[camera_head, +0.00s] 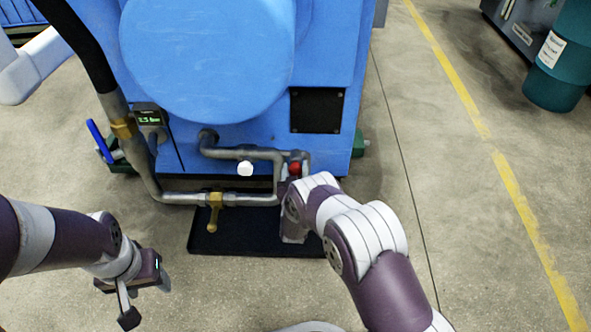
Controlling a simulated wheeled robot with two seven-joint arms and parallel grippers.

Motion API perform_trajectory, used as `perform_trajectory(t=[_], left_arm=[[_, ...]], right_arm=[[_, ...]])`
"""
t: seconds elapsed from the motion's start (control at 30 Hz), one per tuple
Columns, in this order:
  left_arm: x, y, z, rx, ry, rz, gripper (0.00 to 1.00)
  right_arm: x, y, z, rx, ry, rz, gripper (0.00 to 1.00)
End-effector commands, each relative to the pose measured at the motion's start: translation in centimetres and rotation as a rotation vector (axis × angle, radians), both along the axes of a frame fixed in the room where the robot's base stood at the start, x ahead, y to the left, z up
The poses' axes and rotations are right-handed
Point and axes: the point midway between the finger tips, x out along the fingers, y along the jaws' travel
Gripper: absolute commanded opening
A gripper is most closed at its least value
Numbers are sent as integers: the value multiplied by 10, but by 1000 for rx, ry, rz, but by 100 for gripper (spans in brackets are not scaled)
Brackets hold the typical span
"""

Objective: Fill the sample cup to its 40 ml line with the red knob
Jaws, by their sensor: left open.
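The red knob (295,168) is on the grey pipework at the front of the blue machine. My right gripper (284,188) is right by the red knob, mostly hidden behind my own wrist. I cannot tell whether its fingers touch the knob or how they stand. A pale grey shape below that wrist, over the black mat (230,242), is partly covered. I cannot tell whether it is the sample cup, and no 40 ml line or fill level can be read. My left gripper (147,300) is open and empty over the floor at lower left.
The blue machine (330,60) fills the back. A white knob (245,168) and a brass valve (214,210) sit on the pipes left of the red knob. A gauge (150,117) and thick hose (95,55) are further left. The floor at right is clear up to a teal drum (560,65).

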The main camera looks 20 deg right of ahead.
Motion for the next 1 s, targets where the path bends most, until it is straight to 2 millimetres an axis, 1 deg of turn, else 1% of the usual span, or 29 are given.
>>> perform_trajectory(t=[0.27, 0.37, 0.47, 0.67, 0.87, 0.9, 0.93, 1.0], left_arm=[[0, 0, 0, 0, 0, 0, 54], [0, 0, -2, 0, 0, 0, 54], [0, 0, -6, 0, 0, 0, 54], [0, 0, -21, 0, 0, 0, 54], [0, 0, -40, 0, 0, 0, 54], [0, 0, -24, 0, 2, 0, 54], [-1, 0, -13, 0, 2, 0, 54], [0, 0, -1, 0, -1, 0, 54]], right_arm=[[1, 0, 1, 3, -4, 1, 69], [1, 0, 1, 46, -17, 0, 69], [1, 0, 0, 177, -55, 0, 69], [1, -1, -3, 625, -183, -1, 69], [1, -1, -4, 1098, -320, -1, 69], [-7, 2, 7, 1131, -324, -2, 69], [-17, 5, 10, 1126, -321, -2, 69], [-35, 11, 10, 1126, -319, -2, 69]])
